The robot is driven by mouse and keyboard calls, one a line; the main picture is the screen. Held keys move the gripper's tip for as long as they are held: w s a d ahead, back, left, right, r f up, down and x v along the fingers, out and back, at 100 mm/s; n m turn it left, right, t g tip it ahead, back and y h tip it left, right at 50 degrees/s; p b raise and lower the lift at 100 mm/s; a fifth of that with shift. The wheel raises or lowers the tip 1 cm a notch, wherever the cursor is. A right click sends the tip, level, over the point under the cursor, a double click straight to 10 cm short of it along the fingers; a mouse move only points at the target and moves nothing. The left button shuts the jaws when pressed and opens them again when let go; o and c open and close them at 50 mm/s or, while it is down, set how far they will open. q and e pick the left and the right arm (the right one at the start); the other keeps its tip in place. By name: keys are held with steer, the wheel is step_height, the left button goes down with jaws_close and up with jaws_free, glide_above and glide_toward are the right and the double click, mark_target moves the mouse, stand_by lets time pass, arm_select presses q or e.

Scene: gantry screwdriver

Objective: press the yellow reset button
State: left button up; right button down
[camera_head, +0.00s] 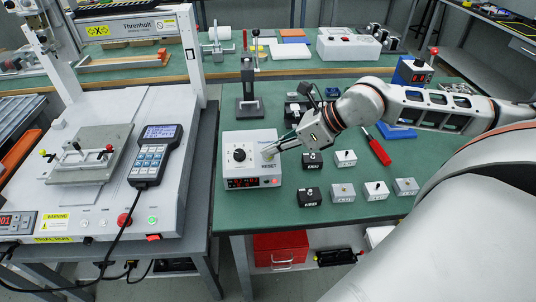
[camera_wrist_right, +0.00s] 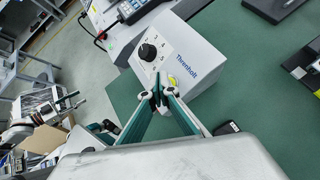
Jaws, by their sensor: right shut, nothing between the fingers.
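The white control box (camera_head: 232,170) stands on the green bench, with a black knob, a red display and a red switch on it. In the head view the fingertips largely cover the button. My right gripper (camera_head: 270,151) is shut and empty, reaching in from the right over the box. Its tips show in the wrist view (camera_wrist_right: 156,96); I cannot tell whether they touch the button.
Several small black and white blocks (camera_head: 345,158) and a red-handled tool (camera_head: 379,152) lie right of the box. A black stand (camera_head: 249,107) rises behind it. The gantry machine (camera_head: 100,215) with a handheld keypad (camera_head: 153,157) fills the left. Bare green bench lies in front of the blocks.

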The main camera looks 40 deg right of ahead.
arm_select(q)
steer(key=shift+s+f, duration=0.1)
steer(key=shift+f, duration=0.1)
arm_select(e)
steer(key=shift+f, duration=0.25)
arm_select(q)
steer(key=shift+r, duration=0.15)
arm_select(e)
steer(key=shift+r, duration=0.1)
arm_select(q)
steer(key=shift+w+r+p, duration=0.45)
steer(key=shift+w+r, duration=0.05)
steer(key=shift+r, duration=0.35)
arm_select(e)
steer(key=shift+s+a+r, duration=0.1)
steer(key=shift+s+r, duration=0.15)
steer(key=shift+r, duration=0.4)
